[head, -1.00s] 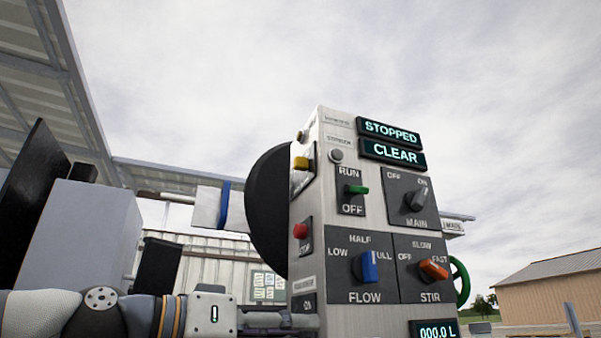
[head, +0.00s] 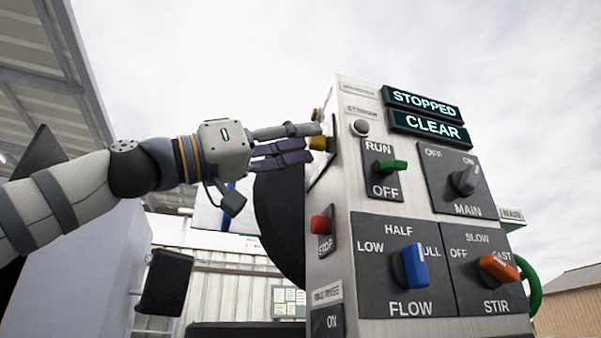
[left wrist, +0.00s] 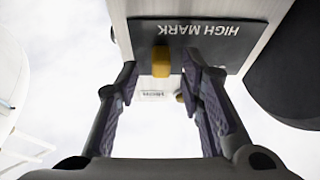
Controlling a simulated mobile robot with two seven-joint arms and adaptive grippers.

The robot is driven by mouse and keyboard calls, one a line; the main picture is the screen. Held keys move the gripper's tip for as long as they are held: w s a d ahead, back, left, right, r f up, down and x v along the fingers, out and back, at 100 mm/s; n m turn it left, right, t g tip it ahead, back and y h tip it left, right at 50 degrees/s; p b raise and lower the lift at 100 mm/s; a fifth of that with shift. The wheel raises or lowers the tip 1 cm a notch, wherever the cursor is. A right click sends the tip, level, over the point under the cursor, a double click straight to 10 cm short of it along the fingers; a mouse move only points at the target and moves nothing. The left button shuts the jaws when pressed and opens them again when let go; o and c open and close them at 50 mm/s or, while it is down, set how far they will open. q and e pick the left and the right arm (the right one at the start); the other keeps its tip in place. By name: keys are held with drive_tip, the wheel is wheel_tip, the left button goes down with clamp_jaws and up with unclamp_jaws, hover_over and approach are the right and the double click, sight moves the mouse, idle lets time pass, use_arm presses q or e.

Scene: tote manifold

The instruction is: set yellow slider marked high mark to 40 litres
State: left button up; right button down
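The yellow slider (head: 318,143) sits on the dark plate on the cabinet's left side face. In the left wrist view the yellow slider (left wrist: 161,61) stands on the plate lettered HIGH MARK (left wrist: 205,32), which appears upside down. My left gripper (head: 311,142) is at that plate with its fingertips close to the slider. I cannot see a gap or contact clearly. The plate's scale is not readable. My right gripper is not in view.
On the same side face are a tan knob (head: 316,114) above and a red STOP button (head: 320,223) below. The front face carries the RUN switch (head: 393,167) and other knobs. Displays read STOPPED (head: 422,104) and CLEAR (head: 434,125). A black disc (head: 278,225) stands behind.

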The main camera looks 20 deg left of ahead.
use_arm(q)
drive_tip(key=shift+w+d, duration=0.15)
drive_tip(key=shift+w, duration=0.05)
clamp_jaws()
drive_tip(key=w+a, duration=0.2)
drive_tip(key=shift+w, duration=0.35)
unclamp_jaws()
drive_tip(key=v, duration=1.2)
